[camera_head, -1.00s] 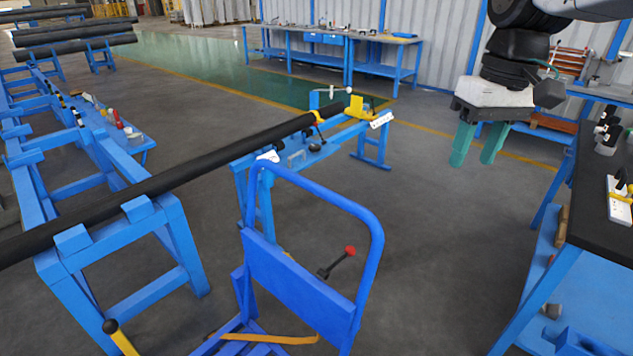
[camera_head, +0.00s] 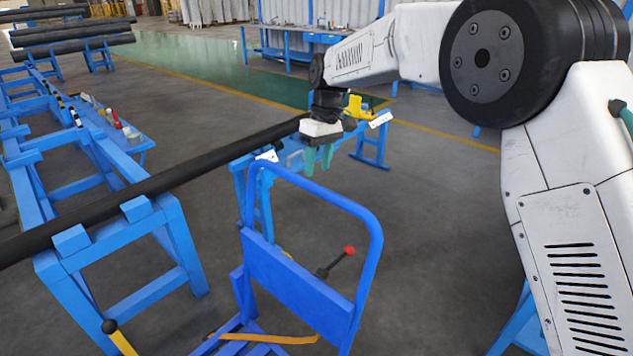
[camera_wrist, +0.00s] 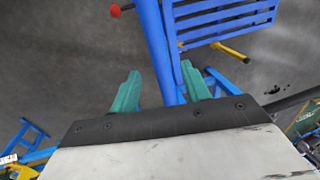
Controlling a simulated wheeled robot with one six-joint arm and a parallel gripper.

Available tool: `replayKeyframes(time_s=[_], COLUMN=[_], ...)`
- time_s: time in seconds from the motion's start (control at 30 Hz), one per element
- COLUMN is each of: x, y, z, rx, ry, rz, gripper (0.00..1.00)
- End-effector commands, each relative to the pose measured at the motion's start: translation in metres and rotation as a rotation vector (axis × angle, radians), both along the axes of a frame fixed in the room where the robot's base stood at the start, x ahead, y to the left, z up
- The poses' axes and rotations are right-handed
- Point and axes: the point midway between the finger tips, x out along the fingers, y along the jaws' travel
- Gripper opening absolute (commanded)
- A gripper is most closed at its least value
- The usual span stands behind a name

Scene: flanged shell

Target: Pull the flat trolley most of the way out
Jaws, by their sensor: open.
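The flat trolley is blue, with an upright handle frame and a flat back panel (camera_head: 295,288), in the lower middle of the head view. Its slatted deck is partly cut off by the bottom edge. My gripper (camera_head: 319,160) is open and empty, pointing down just beyond the handle's top bar as seen from the head camera. In the wrist view, the open teal fingers (camera_wrist: 160,88) have a blue bar of the trolley handle (camera_wrist: 155,45) showing between them. I cannot tell how far below the fingertips the bar lies. The deck slats (camera_wrist: 225,18) show at the top.
A long black pipe (camera_head: 180,178) lies on blue stands left of the trolley. A red-knobbed lever (camera_head: 337,263) shows just beyond the handle frame. A blue workbench stands at the back.

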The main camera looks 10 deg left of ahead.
Motion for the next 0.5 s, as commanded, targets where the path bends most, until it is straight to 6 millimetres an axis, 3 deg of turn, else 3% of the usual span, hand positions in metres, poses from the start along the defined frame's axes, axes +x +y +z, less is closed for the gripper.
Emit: replayKeyframes(time_s=[0.23, 0.5], x=[-0.007, -0.009], y=[0.003, 0.004], z=[-0.039, -0.053], rx=[-0.001, 0.0], ry=[0.002, 0.0], rz=[-0.001, -0.002], gripper=[0.47, 0.47])
